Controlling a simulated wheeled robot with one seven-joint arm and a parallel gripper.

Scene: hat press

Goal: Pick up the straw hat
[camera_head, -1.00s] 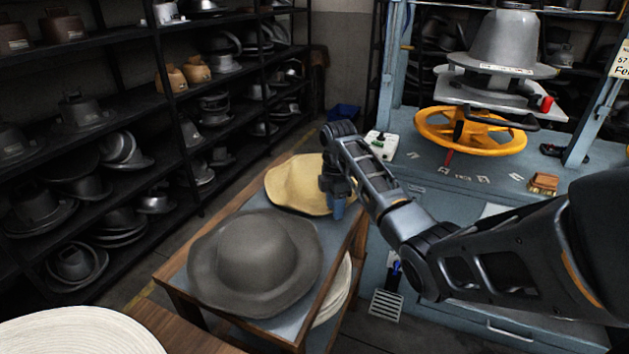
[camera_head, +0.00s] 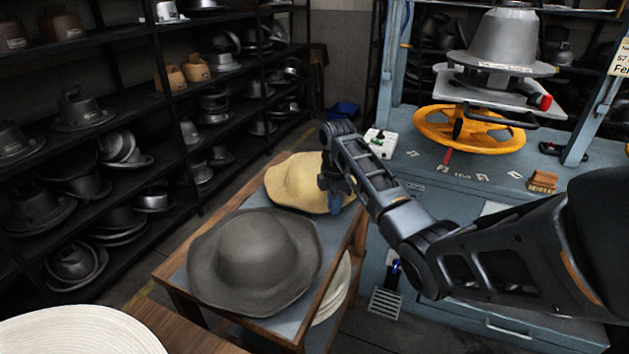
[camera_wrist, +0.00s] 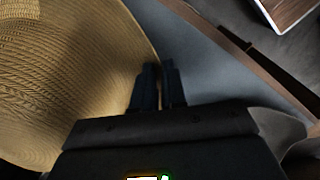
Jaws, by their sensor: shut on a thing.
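The straw hat (camera_head: 295,183) is pale yellow and lies at the far end of the small wooden table, behind a grey felt hat. In the wrist view its woven brim (camera_wrist: 70,80) fills the left side. My gripper (camera_head: 336,203) is at the hat's right edge. In the wrist view my gripper (camera_wrist: 158,85) has its two dark fingers close together at the brim's edge, shut on the brim. The hat appears to rest on the table; I cannot see any gap under it.
The grey felt hat (camera_head: 254,262) lies on the near part of the table (camera_head: 218,213). A white hat (camera_head: 80,332) is at the lower left. The blue press with its yellow wheel (camera_head: 470,129) stands at the right. Dark shelves of hat moulds line the left.

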